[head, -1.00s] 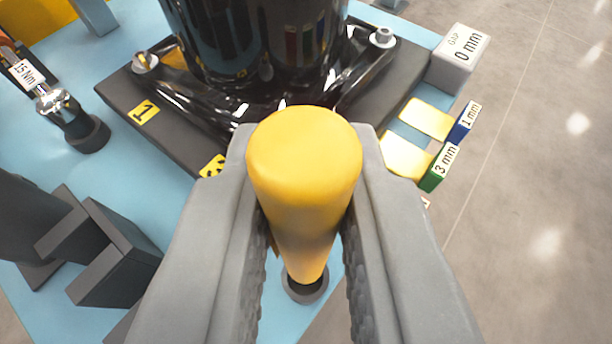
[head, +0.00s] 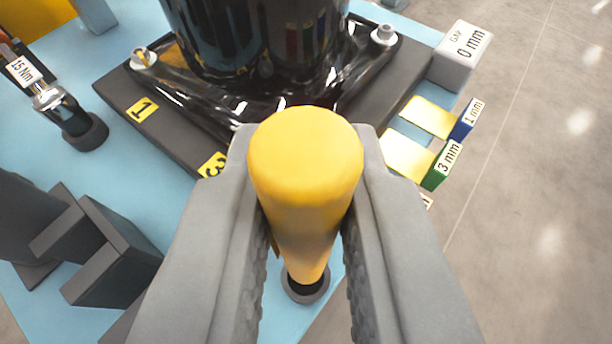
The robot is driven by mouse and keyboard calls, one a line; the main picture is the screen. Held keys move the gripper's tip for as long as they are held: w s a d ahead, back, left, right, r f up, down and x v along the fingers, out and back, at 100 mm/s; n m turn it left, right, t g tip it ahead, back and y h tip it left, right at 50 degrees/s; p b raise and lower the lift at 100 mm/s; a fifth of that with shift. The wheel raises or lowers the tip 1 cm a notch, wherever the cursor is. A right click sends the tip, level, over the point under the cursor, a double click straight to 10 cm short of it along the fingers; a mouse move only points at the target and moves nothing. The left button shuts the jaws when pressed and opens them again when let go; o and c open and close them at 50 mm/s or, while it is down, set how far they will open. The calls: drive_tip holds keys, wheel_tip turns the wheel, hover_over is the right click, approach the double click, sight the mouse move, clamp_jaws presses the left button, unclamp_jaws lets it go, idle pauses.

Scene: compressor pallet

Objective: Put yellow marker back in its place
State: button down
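The yellow marker (head: 305,165) stands upright between the two grey fingers of my gripper (head: 305,200), in the middle of the head view. It has a thick rounded top and tapers downward. The fingers lie against both its sides, with no clear gap at the wide part, so my gripper looks shut on it. Its dark lower end lines up with a small dark round holder (head: 307,294) on the blue pallet top (head: 160,200). I cannot tell whether the tip sits inside the holder or just above it.
A shiny black compressor (head: 250,45) on a dark numbered base stands just beyond the marker. Dark brackets (head: 105,255) and a torque tool (head: 65,110) stand at left. Grey floor lies right.

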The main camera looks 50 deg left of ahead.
sight(306, 279)
drive_tip(key=shift+f, duration=3.25)
idle(0.8)
drive_tip(key=c, duration=1.3)
unclamp_jaws()
drive_tip(key=v, duration=1.7)
drive_tip(key=shift+d, duration=0.15)
drive_tip(key=shift+s, duration=0.1)
drive_tip(key=shift+r, duration=0.1)
